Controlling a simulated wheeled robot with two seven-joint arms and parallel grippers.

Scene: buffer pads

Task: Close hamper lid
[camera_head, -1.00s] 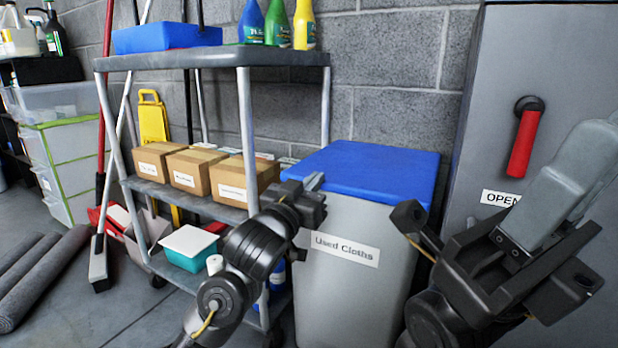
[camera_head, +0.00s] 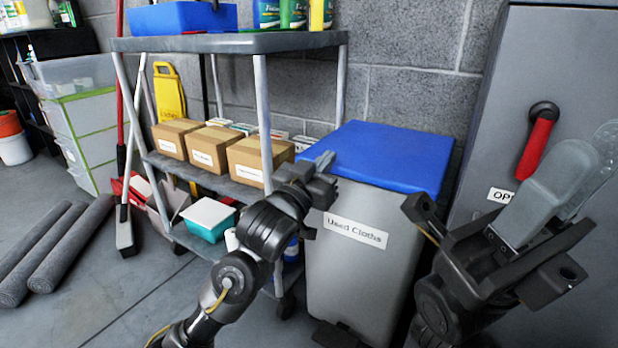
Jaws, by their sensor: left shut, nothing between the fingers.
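The hamper (camera_head: 362,275) is a grey bin labelled "Used Cloths", standing upright on the floor. Its blue lid (camera_head: 390,155) lies flat over the top and looks closed. My left gripper (camera_head: 325,161) is shut and empty at the lid's near left edge; I cannot tell whether it touches. The left arm passes in front of the cart and the hamper's left side. My right arm is at the right, in front of the cabinet; whether its gripper (camera_head: 550,195) is open or shut is unclear.
A grey cart (camera_head: 225,43) with cardboard boxes (camera_head: 210,148) stands left of the hamper. A grey cabinet (camera_head: 545,70) with a red handle (camera_head: 535,148) stands at the right. A black pedal (camera_head: 338,335) shows at the hamper's foot. Rolled mats (camera_head: 68,250) lie on the left floor.

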